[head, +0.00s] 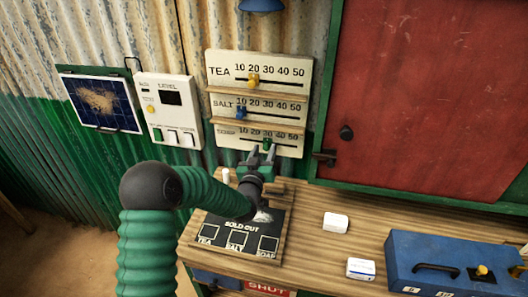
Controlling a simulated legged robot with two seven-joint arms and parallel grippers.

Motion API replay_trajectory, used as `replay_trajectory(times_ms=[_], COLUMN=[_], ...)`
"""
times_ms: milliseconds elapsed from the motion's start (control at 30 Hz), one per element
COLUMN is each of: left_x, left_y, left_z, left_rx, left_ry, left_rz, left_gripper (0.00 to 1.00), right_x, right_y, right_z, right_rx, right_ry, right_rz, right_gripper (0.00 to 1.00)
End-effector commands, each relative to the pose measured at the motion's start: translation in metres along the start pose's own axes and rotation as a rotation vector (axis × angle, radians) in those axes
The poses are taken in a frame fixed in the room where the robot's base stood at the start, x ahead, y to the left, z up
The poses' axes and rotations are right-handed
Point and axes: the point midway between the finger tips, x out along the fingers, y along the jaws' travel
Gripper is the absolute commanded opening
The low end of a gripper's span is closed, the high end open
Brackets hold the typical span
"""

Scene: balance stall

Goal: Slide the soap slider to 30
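The soap slider is the lowest row of the cream slider board (216,56), and its label is partly hard to read. Its green knob (267,144) shows just under the 30 mark. My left gripper (263,152) is raised in front of this row, with its two fingers apart just below the knob. The right finger overlaps the knob's lower edge in the picture; I cannot tell if they touch. The gripper hides part of the board's lower edge. My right gripper is not in view.
The yellow tea knob (253,80) is near 20 and the blue salt knob (241,113) near 10. A level box (168,110) hangs left. The counter (310,262) holds a sold-out board (240,238), white blocks (335,223) and a blue box (440,252).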

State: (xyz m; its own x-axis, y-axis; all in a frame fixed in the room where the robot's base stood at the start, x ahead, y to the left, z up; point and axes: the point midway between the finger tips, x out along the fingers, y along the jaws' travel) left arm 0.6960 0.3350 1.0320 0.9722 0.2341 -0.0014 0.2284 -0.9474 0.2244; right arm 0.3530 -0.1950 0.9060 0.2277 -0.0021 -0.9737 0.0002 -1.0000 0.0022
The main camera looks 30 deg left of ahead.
Motion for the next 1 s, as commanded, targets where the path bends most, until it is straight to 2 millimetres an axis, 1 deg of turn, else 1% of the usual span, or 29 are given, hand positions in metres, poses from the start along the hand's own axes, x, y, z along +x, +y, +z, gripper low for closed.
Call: replay_trajectory(times_ms=[167, 267, 367, 600, 733, 767, 800, 900, 1000], left_x=[-0.001, -0.011, -0.032, -0.104, -0.140, -0.145, -0.150, -0.161, -0.166], left_y=[0.000, 0.000, 0.000, -0.001, -0.001, -0.001, 0.000, 0.000, -0.001], left_z=[0.000, 0.001, 0.001, 0.002, 0.003, -0.002, -0.005, -0.003, 0.000], left_rx=[0.000, 0.000, 0.002, 0.003, 0.002, 0.000, -0.002, -0.002, -0.001], left_ry=[0.000, -0.001, -0.001, -0.002, -0.002, -0.005, -0.009, -0.007, -0.004], left_rz=[0.001, 0.001, 0.000, 0.002, 0.001, -0.001, -0.001, -0.001, -0.001], left_gripper=[0.43, 0.43, 0.43, 0.43, 0.43, 0.43, 0.43, 0.43, 0.43], right_x=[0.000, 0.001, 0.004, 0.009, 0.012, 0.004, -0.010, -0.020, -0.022], right_y=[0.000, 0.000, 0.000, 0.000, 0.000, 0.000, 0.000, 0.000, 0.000], right_z=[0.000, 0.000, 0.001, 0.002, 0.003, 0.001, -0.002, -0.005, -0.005], right_rx=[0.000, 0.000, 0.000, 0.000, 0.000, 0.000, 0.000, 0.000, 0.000], right_ry=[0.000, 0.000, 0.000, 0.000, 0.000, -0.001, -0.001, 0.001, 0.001], right_rz=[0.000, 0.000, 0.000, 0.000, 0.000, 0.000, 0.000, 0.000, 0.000], right_gripper=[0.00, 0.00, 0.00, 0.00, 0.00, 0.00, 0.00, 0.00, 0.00])
